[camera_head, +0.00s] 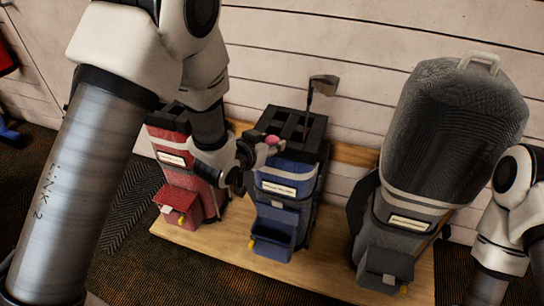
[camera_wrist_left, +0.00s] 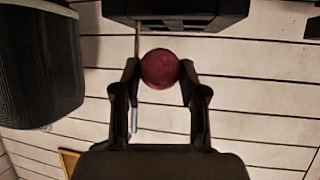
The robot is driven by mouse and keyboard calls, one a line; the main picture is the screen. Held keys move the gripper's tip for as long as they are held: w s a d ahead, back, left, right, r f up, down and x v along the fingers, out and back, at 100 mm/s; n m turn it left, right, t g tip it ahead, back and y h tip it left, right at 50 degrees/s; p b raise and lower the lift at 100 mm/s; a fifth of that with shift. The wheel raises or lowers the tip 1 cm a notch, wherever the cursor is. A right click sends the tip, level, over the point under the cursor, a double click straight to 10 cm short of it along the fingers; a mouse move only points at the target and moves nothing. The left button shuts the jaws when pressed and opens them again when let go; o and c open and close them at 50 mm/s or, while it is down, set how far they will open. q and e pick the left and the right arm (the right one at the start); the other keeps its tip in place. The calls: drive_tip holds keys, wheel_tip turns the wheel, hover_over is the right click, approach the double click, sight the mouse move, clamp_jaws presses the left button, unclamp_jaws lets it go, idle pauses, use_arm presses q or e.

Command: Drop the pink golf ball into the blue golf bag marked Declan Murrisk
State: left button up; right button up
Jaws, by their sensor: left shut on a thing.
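My left gripper (camera_head: 262,150) is shut on the pink golf ball (camera_head: 273,140). In the left wrist view the ball (camera_wrist_left: 160,69) sits between the two fingertips and looks dark pink in shadow. In the head view the ball appears against the near left part of the dark, divided top of the blue golf bag (camera_head: 277,215). I cannot tell whether it is directly over an opening. The bag stands upright, with a white name label (camera_head: 279,188) too small to read surely. My right gripper is out of view; only part of that arm shows at the right edge.
A red bag (camera_head: 176,170) stands left of the blue one, partly behind my left arm. A grey bag with a large dark hood (camera_head: 452,125) stands right. A club (camera_head: 322,86) sticks up from the blue bag. The bags stand on a wooden platform (camera_head: 325,278) before a plank wall.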

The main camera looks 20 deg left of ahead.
use_arm(q)
wheel_tip(320, 180, down, 6)
drive_tip(key=b, duration=0.4)
drive_tip(key=shift+a+r+b, duration=0.1)
drive_tip(key=shift+r+b, duration=0.05)
drive_tip(key=shift+b, duration=0.15)
drive_tip(key=o, duration=1.2)
drive_tip(key=v, duration=0.7)
drive_tip(key=shift+s+r, duration=0.1)
drive_tip(key=shift+s, duration=0.15)
